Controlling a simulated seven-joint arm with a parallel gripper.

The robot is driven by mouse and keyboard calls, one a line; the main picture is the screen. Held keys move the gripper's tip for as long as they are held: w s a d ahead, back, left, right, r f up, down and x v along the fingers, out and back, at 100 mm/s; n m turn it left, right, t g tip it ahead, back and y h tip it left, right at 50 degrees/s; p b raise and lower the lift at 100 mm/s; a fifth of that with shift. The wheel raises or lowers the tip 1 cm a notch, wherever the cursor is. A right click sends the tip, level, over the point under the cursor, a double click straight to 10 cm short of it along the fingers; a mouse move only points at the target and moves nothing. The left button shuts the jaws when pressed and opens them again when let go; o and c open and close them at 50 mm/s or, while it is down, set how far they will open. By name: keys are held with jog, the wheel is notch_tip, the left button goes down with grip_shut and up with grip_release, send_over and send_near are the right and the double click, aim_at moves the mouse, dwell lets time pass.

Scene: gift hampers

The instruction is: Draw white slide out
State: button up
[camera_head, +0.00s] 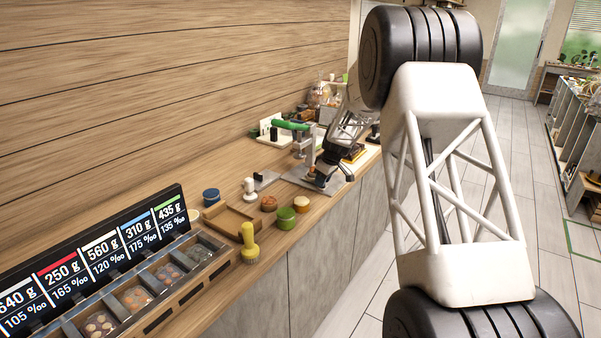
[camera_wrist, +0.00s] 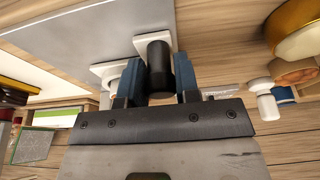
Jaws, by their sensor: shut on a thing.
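In the wrist view, my gripper (camera_wrist: 160,80) has its two blue fingers on either side of a black cylindrical knob (camera_wrist: 158,58) and is shut on it. The knob stands at a small white square piece (camera_wrist: 151,41), which looks like the end of the white slide, at the edge of a large grey plate (camera_wrist: 75,45). A second white square piece with a white cylinder (camera_wrist: 108,74) lies just to the left, partly hidden by the left finger. In the head view, my gripper (camera_head: 318,180) is low over the grey plate (camera_head: 335,187); the knob is too small to tell there.
A green-handled press (camera_head: 291,126) stands behind. The counter's front edge is close.

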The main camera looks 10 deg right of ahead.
jog(key=shift+s+d, duration=0.9)
jog(key=o, duration=0.8)
jog(key=shift+r, duration=0.1)
jog(key=shift+r, duration=3.4)
jog(key=shift+v, duration=3.95)
